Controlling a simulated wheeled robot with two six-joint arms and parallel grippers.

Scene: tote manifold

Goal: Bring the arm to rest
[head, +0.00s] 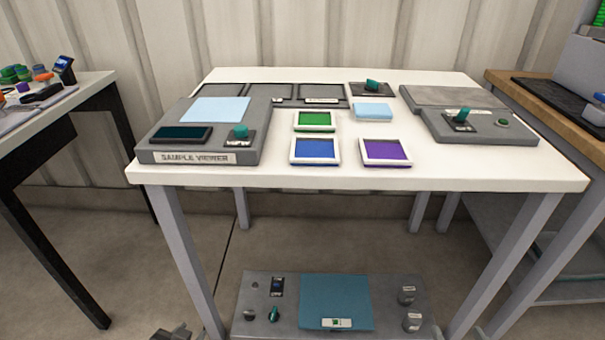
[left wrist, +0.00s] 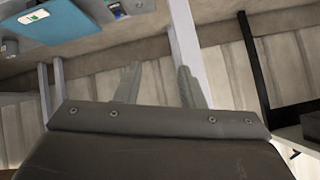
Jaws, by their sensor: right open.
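My left gripper (left wrist: 158,85) shows in the left wrist view with its two grey fingers apart and nothing between them. In the head view only a small dark part of my left gripper (head: 171,335) shows at the bottom edge, left of the low grey panel. Most of both arms is out of the picture. Neither gripper is seen touching anything.
A white table (head: 280,180) carries a sample viewer (head: 205,157), a grey device (head: 480,130) and several framed colour tiles, including a green one (head: 315,120). Below it lies a grey panel (head: 260,318) with a blue plate (head: 335,290). Side tables stand left (head: 70,105) and right (head: 545,110).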

